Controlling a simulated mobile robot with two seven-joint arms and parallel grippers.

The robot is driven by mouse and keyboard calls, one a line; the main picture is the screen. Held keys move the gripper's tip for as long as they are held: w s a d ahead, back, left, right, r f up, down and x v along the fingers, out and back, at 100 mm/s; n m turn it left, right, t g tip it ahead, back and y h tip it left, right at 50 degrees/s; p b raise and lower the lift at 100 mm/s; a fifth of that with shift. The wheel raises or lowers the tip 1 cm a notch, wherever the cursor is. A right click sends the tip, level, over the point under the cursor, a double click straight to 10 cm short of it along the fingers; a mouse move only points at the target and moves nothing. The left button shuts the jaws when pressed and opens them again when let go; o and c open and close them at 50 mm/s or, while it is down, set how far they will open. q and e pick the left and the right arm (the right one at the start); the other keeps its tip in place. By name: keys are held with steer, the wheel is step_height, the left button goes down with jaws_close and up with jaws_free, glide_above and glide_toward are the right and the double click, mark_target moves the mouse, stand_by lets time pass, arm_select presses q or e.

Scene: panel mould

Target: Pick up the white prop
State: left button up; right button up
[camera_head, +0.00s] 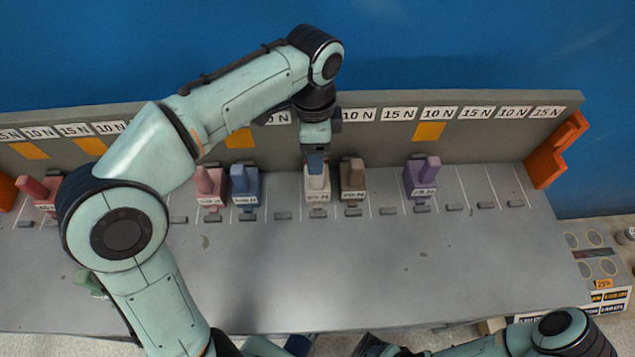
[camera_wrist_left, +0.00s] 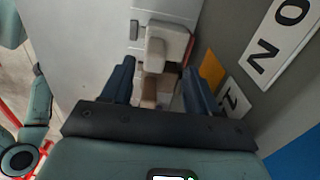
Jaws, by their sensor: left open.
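The white prop (camera_head: 317,190) stands upright on the grey shelf between a blue and a brown prop. In the left wrist view the white prop (camera_wrist_left: 157,48) is a pale block with a raised grip. My left gripper (camera_head: 316,160) is above the white prop in the head view, its blue fingers pointing down and hiding part of its top. In the left wrist view the open fingers (camera_wrist_left: 157,72) are apart, with the white prop just past their tips. No firm hold shows. Only parts of my right arm show at the bottom edge; its jaws cannot be made out.
The brown prop (camera_head: 352,178) stands close to the right of the white one. A blue prop (camera_head: 245,187), a pink prop (camera_head: 210,187) and a purple prop (camera_head: 422,178) stand further off. The labelled back wall (camera_head: 470,130) rises behind.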

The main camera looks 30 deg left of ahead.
mark_target(317, 178)
arm_select(q)
steer(key=f, duration=0.1)
steer(key=f+b, duration=0.1)
steer(key=f, duration=0.3)
steer(key=shift+s+d+f+b, duration=0.15)
steer(key=shift+s+d+b, duration=0.05)
steer(key=shift+d+b, duration=0.2)
jaws_close()
